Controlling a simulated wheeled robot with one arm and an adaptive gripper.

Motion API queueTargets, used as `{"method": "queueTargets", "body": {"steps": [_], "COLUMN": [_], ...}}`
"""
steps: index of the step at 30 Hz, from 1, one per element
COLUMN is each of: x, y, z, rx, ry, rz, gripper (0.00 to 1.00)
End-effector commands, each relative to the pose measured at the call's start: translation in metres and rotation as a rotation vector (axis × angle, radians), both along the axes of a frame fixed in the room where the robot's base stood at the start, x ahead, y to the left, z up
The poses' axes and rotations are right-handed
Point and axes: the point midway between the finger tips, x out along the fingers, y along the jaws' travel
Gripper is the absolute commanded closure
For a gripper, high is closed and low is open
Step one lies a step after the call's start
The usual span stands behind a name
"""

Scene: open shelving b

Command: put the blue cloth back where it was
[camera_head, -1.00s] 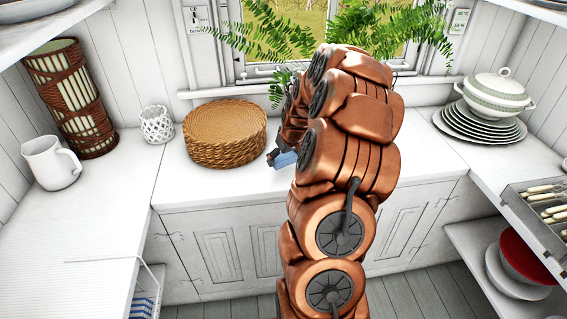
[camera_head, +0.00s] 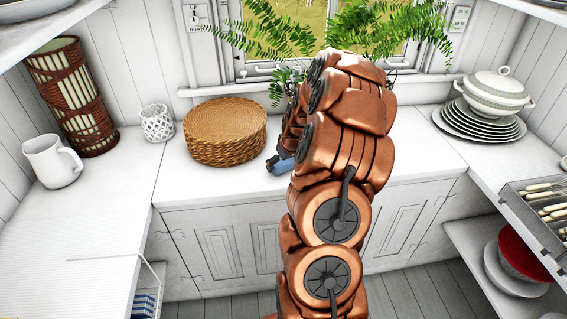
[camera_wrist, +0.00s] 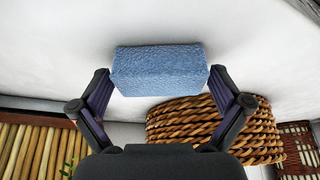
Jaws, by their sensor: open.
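The blue cloth (camera_wrist: 160,70) is a folded, textured block that shows whole in the wrist view. It lies between the tips of my gripper (camera_wrist: 161,78), whose two fingers stand apart on either side of it. The fingers look very close to its ends; I cannot tell whether they touch. In the head view a small part of the cloth (camera_head: 279,165) shows on the white counter, right of the woven basket. My arm hides the rest of the cloth and most of the gripper there.
The round woven basket (camera_head: 226,134) stands close left of the cloth. A white lattice cup (camera_head: 156,124), a white jug (camera_head: 52,163) and a tall wicker vase (camera_head: 75,98) stand further left. A fern hangs over the back. The counter front (camera_head: 215,188) is clear.

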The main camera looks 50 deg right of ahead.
Motion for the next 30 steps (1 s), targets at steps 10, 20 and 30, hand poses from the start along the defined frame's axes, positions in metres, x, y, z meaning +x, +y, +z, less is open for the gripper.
{"method": "queueTargets", "body": {"steps": [10, 20, 30], "x": [-0.003, -0.018, -0.036], "y": [0.0, 0.004, 0.009], "z": [0.011, 0.05, 0.094], "rx": [-0.002, -0.003, -0.004], "ry": [-0.003, -0.004, -0.004], "rz": [0.0, 0.0, -0.001], "gripper": [0.0, 0.0, 0.0]}}
